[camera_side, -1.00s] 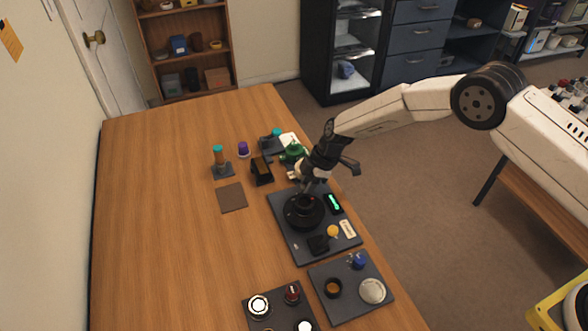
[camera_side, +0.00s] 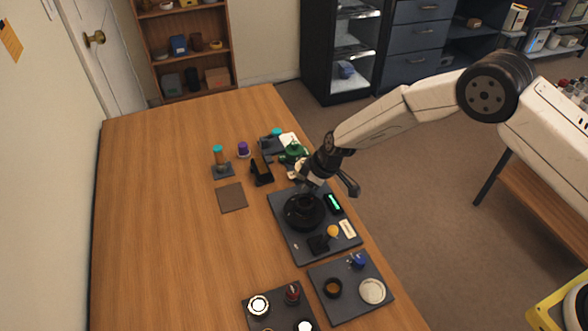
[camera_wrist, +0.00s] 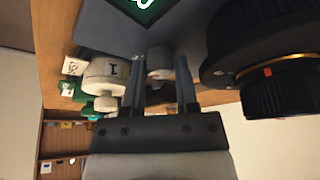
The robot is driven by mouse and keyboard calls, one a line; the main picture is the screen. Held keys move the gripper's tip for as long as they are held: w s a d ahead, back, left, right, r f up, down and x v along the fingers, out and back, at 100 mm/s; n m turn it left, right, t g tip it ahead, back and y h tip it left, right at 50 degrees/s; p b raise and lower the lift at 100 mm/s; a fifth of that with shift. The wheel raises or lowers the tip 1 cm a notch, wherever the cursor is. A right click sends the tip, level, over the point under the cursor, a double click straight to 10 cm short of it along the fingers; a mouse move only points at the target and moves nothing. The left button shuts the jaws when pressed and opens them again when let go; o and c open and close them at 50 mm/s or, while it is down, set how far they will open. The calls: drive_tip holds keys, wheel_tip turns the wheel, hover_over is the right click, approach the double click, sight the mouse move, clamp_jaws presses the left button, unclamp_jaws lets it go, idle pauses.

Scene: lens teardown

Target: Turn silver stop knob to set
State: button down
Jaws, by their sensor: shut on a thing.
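The silver stop knob (camera_wrist: 159,60), a small grey ribbed cylinder, shows between the two fingers of my gripper (camera_wrist: 160,76) in the wrist view. The fingers are shut on it, one on each side. In the side view my gripper (camera_side: 308,187) is low at the back edge of the dark plate (camera_side: 287,239), just behind the black lens (camera_side: 304,212). The knob is hidden behind the gripper there. The lens, with a gold ring and a red mark, is close to the right of the fingers in the wrist view (camera_wrist: 262,60).
A cream knob marked "I" (camera_wrist: 104,75) is close to the left finger. A second tray (camera_side: 345,308) is in front. The table's left side is clear.

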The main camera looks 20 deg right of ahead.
drive_tip(key=shift+m, duration=0.3)
drive_tip(key=c, duration=0.7)
unclamp_jaws()
drive_tip(key=shift+o, duration=0.2)
drive_tip(key=shift+s+r, duration=0.1)
drive_tip(key=shift+r, duration=0.05)
drive_tip(key=v, duration=0.7)
drive_tip(key=shift+s+r, duration=0.15)
drive_tip(key=shift+r, duration=0.1)
drive_tip(key=shift+d, duration=0.2)
